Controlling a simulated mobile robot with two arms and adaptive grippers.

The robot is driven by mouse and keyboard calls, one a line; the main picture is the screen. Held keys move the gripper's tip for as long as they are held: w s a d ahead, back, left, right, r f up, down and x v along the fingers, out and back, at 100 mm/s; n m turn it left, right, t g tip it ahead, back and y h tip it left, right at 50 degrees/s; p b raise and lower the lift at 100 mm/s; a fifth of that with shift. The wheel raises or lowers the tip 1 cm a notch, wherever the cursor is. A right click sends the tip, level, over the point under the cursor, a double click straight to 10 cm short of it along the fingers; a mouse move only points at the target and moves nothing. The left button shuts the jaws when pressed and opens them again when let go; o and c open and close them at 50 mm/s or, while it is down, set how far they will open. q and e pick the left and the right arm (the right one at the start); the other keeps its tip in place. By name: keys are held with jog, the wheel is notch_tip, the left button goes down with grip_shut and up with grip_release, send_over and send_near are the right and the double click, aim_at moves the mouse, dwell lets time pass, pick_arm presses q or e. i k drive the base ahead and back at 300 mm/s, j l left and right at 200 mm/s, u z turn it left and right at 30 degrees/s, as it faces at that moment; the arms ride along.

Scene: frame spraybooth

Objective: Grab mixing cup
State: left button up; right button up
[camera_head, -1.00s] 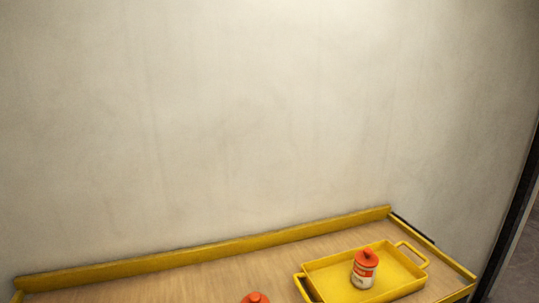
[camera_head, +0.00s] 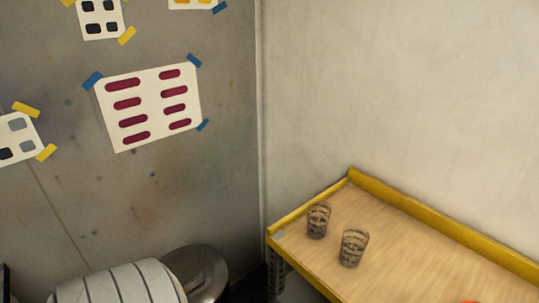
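Two cups with dark bands, which look like mixing cups, stand upright on the wooden top of a yellow-edged bench in the camera_head view. One cup (camera_head: 318,220) is near the bench's left corner. The other cup (camera_head: 354,248) stands a little nearer and to the right, apart from the first. Neither of my grippers is in view, so their state and distance from the cups do not show.
The yellow-edged bench (camera_head: 410,258) runs along the pale wall, with bare wood right of the cups. An orange thing shows at the bottom edge. A metal bin (camera_head: 203,275) and a white striped roll (camera_head: 118,286) stand left. Colour sample sheets (camera_head: 150,103) are taped on the grey wall.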

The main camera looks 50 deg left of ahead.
aim_at(319, 211)
jog(key=u, duration=1.2)
